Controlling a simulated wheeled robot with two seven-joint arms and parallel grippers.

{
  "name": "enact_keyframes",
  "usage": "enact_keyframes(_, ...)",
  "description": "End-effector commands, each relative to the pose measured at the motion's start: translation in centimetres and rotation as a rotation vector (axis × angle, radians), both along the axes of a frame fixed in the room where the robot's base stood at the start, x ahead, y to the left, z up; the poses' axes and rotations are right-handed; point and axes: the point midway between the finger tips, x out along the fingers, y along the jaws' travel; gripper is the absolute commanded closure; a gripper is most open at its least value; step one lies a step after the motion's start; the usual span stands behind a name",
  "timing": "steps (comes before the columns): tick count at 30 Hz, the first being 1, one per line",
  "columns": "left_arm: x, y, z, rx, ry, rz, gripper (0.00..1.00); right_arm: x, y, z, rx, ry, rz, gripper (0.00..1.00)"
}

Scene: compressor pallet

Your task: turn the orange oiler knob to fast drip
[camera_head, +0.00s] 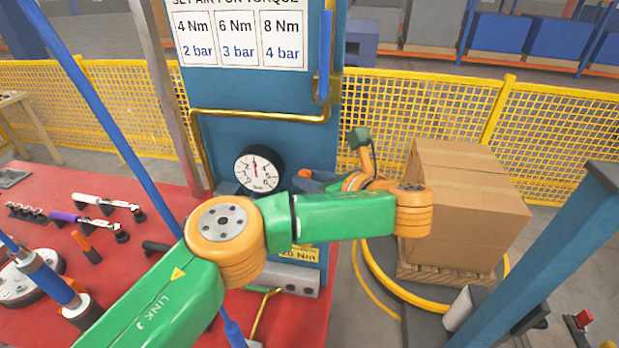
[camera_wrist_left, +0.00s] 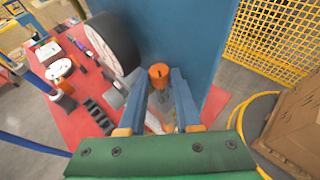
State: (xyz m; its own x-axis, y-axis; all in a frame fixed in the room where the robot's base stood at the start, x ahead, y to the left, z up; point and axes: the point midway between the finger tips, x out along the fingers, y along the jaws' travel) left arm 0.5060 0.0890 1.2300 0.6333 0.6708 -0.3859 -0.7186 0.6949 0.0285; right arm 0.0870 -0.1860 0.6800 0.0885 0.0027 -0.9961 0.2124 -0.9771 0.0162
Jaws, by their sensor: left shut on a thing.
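The orange oiler knob (camera_wrist_left: 158,72) sits between the fingertips of my left gripper (camera_wrist_left: 160,80) in the left wrist view, in front of the blue panel. The gripper is shut on it. In the head view the orange knob (camera_head: 305,173) shows as a small spot just right of the pressure gauge. My left gripper (camera_head: 312,179) reaches it from the right, partly hidden behind my green arm. The knob's setting marks cannot be read. My right gripper is in neither view.
The round white gauge (camera_head: 258,170) is close left of the knob. A yellow pipe (camera_head: 260,116) crosses the blue panel (camera_head: 225,90) above. A red bench (camera_head: 130,270) with tools lies left. A cardboard box (camera_head: 460,200) on a pallet stands right, near my arm.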

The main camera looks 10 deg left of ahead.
Motion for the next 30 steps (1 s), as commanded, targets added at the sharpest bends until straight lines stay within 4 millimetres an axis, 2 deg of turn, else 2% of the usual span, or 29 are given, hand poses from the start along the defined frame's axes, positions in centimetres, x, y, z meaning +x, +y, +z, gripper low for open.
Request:
enact_keyframes(12, 0.03, 0.00, 0.13, 0.001, -0.003, 0.005, 1.00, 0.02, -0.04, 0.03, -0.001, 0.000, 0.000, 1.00)
enact_keyframes(13, 0.03, 0.00, 0.12, 0.001, -0.003, 0.005, 0.60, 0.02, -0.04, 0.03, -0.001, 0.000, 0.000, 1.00)
enact_keyframes(14, 0.03, 0.00, 0.12, 0.001, -0.003, 0.005, 0.56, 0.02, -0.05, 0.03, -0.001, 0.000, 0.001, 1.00)
enact_keyframes(30, 0.05, -0.03, 0.11, 0.001, -0.004, 0.003, 0.56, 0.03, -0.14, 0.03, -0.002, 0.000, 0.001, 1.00)
